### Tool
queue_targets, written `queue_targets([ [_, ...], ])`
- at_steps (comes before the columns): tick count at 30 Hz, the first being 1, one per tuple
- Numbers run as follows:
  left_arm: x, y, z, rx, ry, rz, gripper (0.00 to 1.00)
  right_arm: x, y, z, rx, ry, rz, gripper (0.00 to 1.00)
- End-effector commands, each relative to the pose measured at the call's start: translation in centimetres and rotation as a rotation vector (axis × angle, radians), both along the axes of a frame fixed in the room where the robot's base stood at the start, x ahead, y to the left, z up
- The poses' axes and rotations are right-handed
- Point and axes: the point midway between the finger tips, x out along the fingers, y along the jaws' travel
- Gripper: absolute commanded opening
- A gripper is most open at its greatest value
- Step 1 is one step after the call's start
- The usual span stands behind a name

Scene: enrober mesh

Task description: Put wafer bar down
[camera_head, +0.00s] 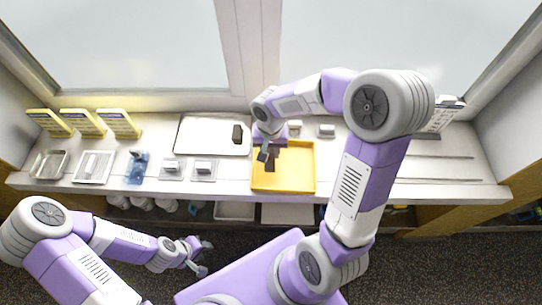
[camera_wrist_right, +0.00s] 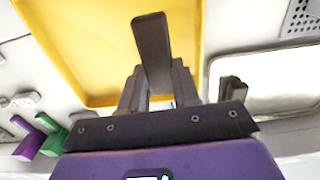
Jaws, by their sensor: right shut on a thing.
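The dark brown wafer bar (camera_wrist_right: 150,45) is held between the fingers of my right gripper (camera_wrist_right: 158,85), and it sticks out past the fingertips. In the head view my right gripper (camera_head: 267,152) is over the left part of the yellow tray (camera_head: 305,183), with the dark bar (camera_head: 270,165) below it. Whether the bar touches the tray floor I cannot tell. Another dark bar (camera_head: 238,134) lies on the right side of the white tray (camera_head: 205,148). My left gripper (camera_head: 203,258) is open and empty, in front of the counter and above the floor.
Three yellow-framed panels (camera_head: 83,123) stand at the back left of the counter. A metal pan (camera_head: 49,163), a white-framed tray (camera_head: 93,167), a blue item (camera_head: 137,167) and small scale-like devices (camera_head: 204,168) line the left.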

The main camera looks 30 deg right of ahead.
Motion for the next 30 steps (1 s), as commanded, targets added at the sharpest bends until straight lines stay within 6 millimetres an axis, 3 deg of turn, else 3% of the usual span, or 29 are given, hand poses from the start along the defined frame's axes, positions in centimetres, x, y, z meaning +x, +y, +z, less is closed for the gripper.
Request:
queue_targets([
  [6,0.0,0.0,-0.9,0.000,0.000,0.000,0.38,-0.1,0.0,-3.1,0.001,0.004,0.000,0.14],
  [17,0.0,0.0,-1.2,0.000,0.000,0.000,0.38,0.0,0.0,-3.5,0.001,0.001,0.000,0.14],
  [18,0.0,0.0,-1.3,0.000,0.000,0.000,0.38,0.0,0.0,-3.5,0.001,0.001,0.000,0.33],
  [23,0.0,0.0,-1.1,0.000,0.000,0.000,0.38,0.0,0.0,-3.4,0.001,0.001,0.000,0.56],
  [30,0.0,0.0,-1.1,0.000,0.000,0.000,0.38,0.0,0.0,-3.4,0.001,0.001,0.000,0.56],
])
